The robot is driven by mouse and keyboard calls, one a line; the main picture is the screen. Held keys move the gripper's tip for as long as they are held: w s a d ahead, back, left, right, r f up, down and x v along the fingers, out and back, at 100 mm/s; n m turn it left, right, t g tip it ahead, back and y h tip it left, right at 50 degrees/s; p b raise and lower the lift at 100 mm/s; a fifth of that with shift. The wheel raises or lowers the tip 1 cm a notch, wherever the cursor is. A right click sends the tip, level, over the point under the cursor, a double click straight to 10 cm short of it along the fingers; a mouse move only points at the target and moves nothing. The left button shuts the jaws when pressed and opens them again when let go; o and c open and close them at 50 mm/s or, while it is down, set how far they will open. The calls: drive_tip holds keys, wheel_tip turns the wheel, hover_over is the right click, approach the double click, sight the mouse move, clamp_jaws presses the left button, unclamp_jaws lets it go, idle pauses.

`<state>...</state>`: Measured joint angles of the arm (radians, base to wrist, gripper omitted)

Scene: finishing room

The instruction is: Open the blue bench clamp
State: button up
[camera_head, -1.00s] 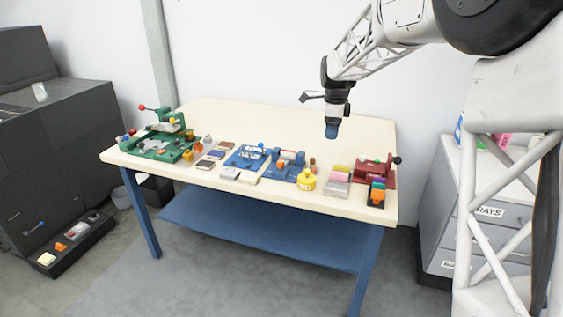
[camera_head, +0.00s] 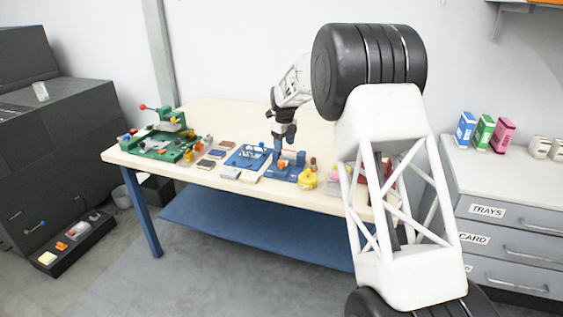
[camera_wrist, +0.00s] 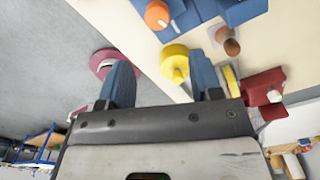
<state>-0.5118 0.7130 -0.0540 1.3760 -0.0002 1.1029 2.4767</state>
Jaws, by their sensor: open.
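The blue bench clamp (camera_head: 284,173) stands on the cream workbench, right of the blue plate fixture, with an orange part on it. In the wrist view part of the blue clamp (camera_wrist: 197,14) shows at the top, with a round orange knob (camera_wrist: 157,14). My gripper (camera_head: 284,146) is over the back of the clamp in the head view and covers part of it. In the wrist view my gripper (camera_wrist: 163,78) has its two blue fingers apart with nothing held. The clamp lies beyond the fingertips. I cannot tell whether its jaws are shut.
A yellow round container (camera_head: 308,180) stands just right of the clamp, and the red fixture (camera_wrist: 264,88) is farther right. The blue plate fixture (camera_head: 246,156) and green fixture (camera_head: 160,140) are left. My arm hides the bench's right end.

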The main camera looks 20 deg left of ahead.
sight(282, 161)
drive_tip(key=shift+w+a+f, duration=0.2)
drive_tip(key=shift+a+f, duration=0.3)
drive_tip(key=shift+a, duration=0.15)
drive_tip(key=shift+f, duration=0.2)
drive_tip(key=shift+f, duration=3.75)
drive_tip(key=c, duration=0.9)
